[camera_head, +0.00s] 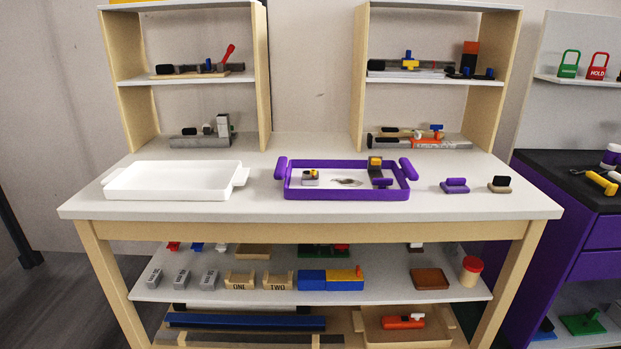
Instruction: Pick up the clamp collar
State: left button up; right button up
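I cannot tell for sure which object is the clamp collar; the small parts are too small to make out. The purple tray (345,194) on the bench top holds a small grey part with a yellow top (310,177), a flat dark-grey piece (348,182), a yellow and black part (375,163) at the back right, and a purple part (382,182) near the front right. A purple part (455,186) and a tan part with a black top (500,184) stand on the bench to the right of the tray. Neither of my grippers is in view.
An empty white tray (170,190) lies on the left of the bench (260,215). Two shelf units (190,80) (435,78) with several tools stand at the back. Lower shelves (230,290) hold blocks and trays. A purple cabinet (590,230) stands at the right.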

aim_at(308, 180)
jog(key=z, duration=1.35)
jog(key=i, duration=0.8)
jog(key=u, duration=1.85)
